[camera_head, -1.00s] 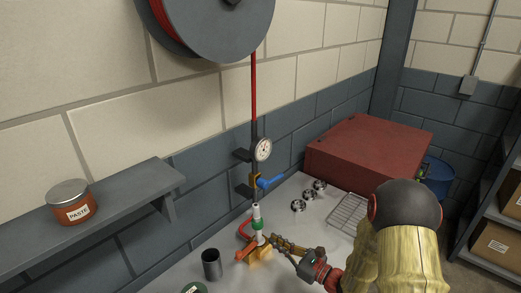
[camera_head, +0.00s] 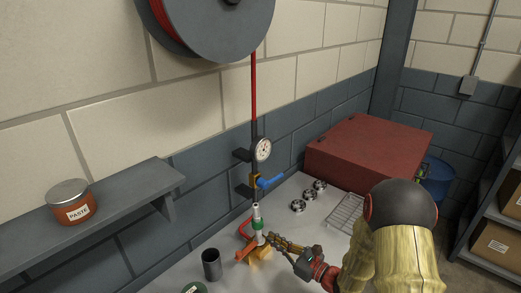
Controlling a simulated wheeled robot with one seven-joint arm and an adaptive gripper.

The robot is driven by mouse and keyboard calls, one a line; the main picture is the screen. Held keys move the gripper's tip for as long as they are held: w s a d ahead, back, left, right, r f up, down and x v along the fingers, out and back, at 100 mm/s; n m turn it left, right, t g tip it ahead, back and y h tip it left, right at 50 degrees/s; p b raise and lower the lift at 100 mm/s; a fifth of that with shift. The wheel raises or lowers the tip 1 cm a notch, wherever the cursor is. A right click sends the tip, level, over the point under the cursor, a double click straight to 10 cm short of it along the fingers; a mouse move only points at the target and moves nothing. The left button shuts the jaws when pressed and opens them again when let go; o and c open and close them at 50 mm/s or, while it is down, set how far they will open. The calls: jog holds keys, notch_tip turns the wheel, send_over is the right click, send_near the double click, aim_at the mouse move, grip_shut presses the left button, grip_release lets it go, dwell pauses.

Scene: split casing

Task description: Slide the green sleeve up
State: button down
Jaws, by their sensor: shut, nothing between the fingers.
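The green sleeve (camera_head: 257,224) is a short band around an upright white fitting (camera_head: 256,210) on the bench. The fitting stands by an orange block (camera_head: 259,253) with an orange-red handle (camera_head: 243,252). My gripper (camera_head: 269,239) reaches in from the right, its fingertips just right of and slightly below the sleeve. It is shut with nothing held. I cannot tell whether the tips touch the fitting.
A blue-handled valve (camera_head: 268,182) and a gauge (camera_head: 263,149) are on the wall above. A dark cup (camera_head: 211,265) stands to the left.

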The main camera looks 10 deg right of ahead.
jog(key=shift+x, duration=1.5)
jog(key=shift+r+p, duration=1.85)
jog(key=shift+r, duration=0.85)
jog(key=shift+f, duration=0.35)
send_near(262, 223)
jog(key=shift+v, duration=0.75)
dwell(0.4)
